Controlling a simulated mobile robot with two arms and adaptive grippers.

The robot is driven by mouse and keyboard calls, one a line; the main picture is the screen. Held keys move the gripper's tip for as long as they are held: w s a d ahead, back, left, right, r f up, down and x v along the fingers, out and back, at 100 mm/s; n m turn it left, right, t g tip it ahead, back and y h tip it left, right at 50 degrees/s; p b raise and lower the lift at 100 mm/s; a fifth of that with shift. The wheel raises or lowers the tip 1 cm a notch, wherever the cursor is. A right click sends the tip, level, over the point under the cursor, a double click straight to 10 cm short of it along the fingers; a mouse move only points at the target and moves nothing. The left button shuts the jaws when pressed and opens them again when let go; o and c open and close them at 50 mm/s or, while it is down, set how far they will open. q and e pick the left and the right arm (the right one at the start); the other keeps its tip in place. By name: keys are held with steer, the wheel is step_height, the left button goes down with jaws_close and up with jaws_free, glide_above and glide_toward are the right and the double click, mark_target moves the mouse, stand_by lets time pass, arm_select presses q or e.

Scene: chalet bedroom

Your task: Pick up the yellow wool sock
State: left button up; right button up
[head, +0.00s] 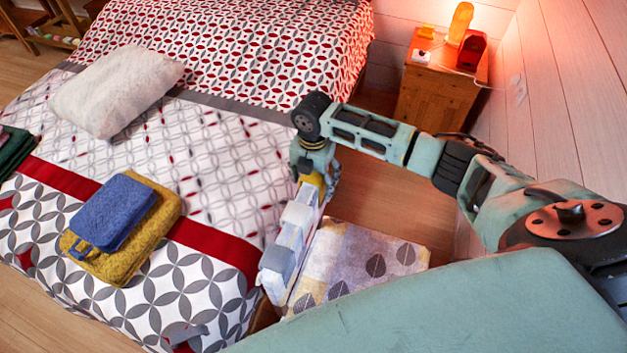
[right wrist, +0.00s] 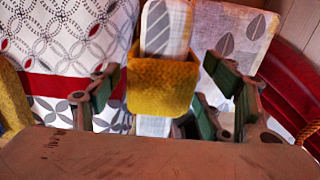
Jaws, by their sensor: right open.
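The yellow wool sock (right wrist: 160,88) lies across a narrow pale padded piece (right wrist: 166,28) in the right wrist view, like a band around it. In the head view only a small yellow patch (head: 318,182) of it shows under my right gripper (head: 315,165). My right gripper is open in the right wrist view (right wrist: 165,100), its green-padded fingers on either side of the sock. I see no clear contact between the fingers and the sock. My left gripper is not in view.
A bed with a patterned cover (head: 210,165) fills the left. On it are a white pillow (head: 115,90) and a blue towel (head: 115,210) on a yellow towel (head: 155,225). A leaf-patterned surface (head: 370,250) is beside the padded piece. A wooden nightstand (head: 440,95) stands behind.

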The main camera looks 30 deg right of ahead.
steer(key=shift+c, duration=0.6)
steer(key=c, duration=1.1)
steer(key=shift+c, duration=0.2)
